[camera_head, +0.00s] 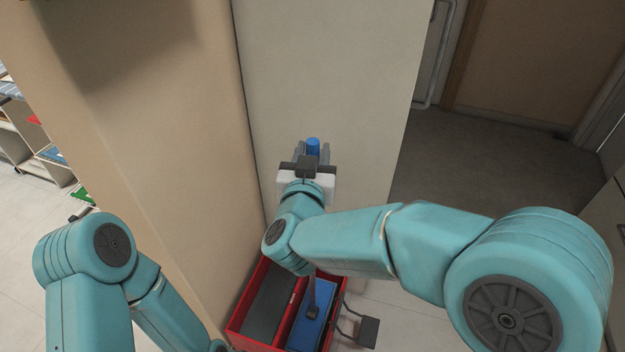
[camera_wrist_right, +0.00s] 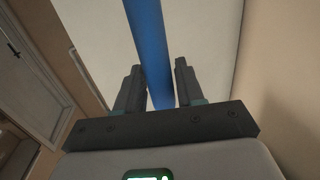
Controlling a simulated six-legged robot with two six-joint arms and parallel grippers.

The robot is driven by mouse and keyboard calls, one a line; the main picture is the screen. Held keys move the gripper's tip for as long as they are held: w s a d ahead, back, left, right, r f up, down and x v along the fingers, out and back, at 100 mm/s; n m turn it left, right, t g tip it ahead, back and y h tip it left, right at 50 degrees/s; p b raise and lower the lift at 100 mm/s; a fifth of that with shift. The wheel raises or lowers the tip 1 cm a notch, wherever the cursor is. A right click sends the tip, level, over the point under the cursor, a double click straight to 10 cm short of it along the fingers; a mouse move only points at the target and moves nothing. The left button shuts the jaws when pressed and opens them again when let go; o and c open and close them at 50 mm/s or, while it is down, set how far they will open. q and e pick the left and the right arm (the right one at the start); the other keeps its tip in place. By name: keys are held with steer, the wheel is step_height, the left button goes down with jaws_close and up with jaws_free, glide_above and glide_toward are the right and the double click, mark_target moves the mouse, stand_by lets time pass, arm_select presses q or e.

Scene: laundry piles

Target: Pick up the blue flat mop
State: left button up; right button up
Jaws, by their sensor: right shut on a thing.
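The blue flat mop has a blue handle top (camera_head: 313,146), which sticks up between the fingers of my right gripper (camera_head: 311,157). In the right wrist view its blue pole (camera_wrist_right: 150,50) runs between the two dark fingers. My right gripper is shut on this pole. Lower down, a thin shaft and dark joint meet a blue flat head (camera_head: 307,328) in the red cart; my right arm hides the middle of the pole. My left arm shows at lower left, but its gripper is out of view.
The red cart (camera_head: 244,316) stands below my right arm, with a dark grey section on its left. A black pedal-like part (camera_head: 368,331) juts out at its right. A pale wall panel (camera_head: 330,60) rises close behind the gripper. Open floor (camera_head: 450,160) lies to the right.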

step_height(320, 180, up, 16)
steer(key=p, duration=0.4)
steer(key=shift+r, duration=0.15)
steer(key=shift+r, duration=0.1)
